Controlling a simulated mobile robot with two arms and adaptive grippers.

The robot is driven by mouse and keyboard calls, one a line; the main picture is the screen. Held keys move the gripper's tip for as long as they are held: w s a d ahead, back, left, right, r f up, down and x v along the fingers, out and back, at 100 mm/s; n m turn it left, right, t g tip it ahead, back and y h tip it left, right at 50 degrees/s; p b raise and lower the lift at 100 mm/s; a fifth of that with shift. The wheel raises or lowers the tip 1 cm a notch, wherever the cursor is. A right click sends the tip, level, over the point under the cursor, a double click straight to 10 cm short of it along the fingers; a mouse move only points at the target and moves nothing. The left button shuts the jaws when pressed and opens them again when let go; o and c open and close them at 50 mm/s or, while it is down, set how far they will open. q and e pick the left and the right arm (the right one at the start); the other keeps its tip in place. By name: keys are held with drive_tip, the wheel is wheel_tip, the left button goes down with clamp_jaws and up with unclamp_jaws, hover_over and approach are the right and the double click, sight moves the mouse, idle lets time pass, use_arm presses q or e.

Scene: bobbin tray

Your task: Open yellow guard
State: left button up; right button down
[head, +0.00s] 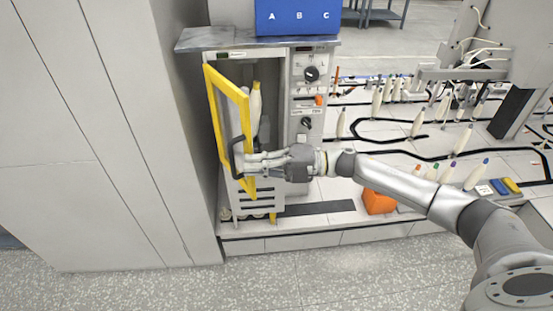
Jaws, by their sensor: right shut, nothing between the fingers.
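The yellow guard (215,100) is a rectangular frame on the front of a grey machine (298,130). It stands swung partly outward, at an angle to the machine's front. A dark handle (236,160) sits on its lower part. My right gripper (246,163) reaches in from the right, in front of the machine, with its fingers closed and empty at the handle and the guard's frame. I cannot tell whether the fingers touch the handle. A cream bobbin (255,108) stands upright inside the machine behind the guard. My left gripper is not in view.
A blue box marked A B C (298,18) sits on the machine's top. Tall grey cabinet panels (140,130) stand close on the left. Several bobbins stand on the white deck at the right. An orange block (379,202) lies below my right arm. The floor in front is clear.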

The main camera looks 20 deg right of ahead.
drive_tip(key=shift+x, duration=1)
drive_tip(key=a+m+t+h+p, duration=0.2)
drive_tip(key=a+m+t+p, duration=0.1)
drive_tip(key=a, duration=0.5)
drive_tip(key=shift+w+a+t+p, duration=0.35)
drive_tip(key=shift+t+p, duration=0.25)
drive_tip(key=shift+p, duration=0.2)
